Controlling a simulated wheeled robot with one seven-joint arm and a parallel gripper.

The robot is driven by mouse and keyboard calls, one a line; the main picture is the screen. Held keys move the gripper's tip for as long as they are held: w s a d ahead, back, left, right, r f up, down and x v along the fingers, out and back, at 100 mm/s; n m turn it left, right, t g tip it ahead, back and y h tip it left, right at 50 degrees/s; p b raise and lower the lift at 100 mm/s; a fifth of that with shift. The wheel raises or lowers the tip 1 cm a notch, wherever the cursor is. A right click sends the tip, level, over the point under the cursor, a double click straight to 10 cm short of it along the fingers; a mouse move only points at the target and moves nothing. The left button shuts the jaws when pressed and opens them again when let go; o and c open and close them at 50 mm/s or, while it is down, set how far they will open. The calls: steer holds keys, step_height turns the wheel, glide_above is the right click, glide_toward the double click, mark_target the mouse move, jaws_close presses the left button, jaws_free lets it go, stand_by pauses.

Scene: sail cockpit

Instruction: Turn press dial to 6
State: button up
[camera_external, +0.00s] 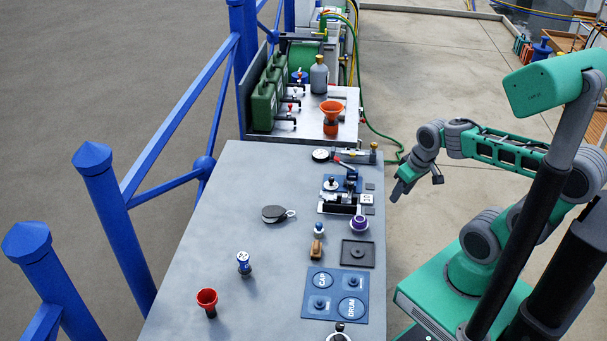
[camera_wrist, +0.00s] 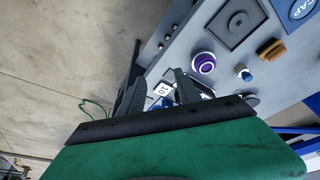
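A small press (camera_external: 342,188) with a black lever stands near the right edge of the grey bench. White number cards (camera_external: 367,198) sit at its right side; one shows in the wrist view (camera_wrist: 166,88) and seems to read 10. I cannot tell for sure which part is the press dial or its setting. A round white-faced gauge (camera_external: 320,155) lies behind the press, and a purple round piece (camera_external: 359,223) is in front of it, also in the wrist view (camera_wrist: 203,62). My gripper (camera_external: 418,187) is open and empty, beside the bench, right of the press and apart from it.
A blue CAP and DRUM board (camera_external: 336,281), a dark square plate (camera_external: 358,253) and a tan block (camera_external: 317,249) occupy the near right bench. An orange funnel (camera_external: 331,112) stands behind.

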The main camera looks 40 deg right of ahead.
steer(key=w+r+n, duration=0.2)
steer(key=w+r, duration=0.1)
steer(key=w, duration=0.3)
steer(key=n+g+p, duration=0.3)
steer(key=n+g, duration=0.1)
steer(key=n, duration=0.4)
glide_above(331, 178)
step_height(331, 178, down, 4)
steer(key=shift+s+d+r, duration=0.15)
steer(key=shift+r, duration=0.05)
steer(key=shift+w+f, duration=0.2)
steer(key=shift+f, duration=0.15)
step_height(331, 178, down, 8)
steer(key=shift+s+r+p, duration=0.1)
steer(key=shift+r+p, duration=0.1)
steer(key=shift+p, duration=0.6)
jaws_close()
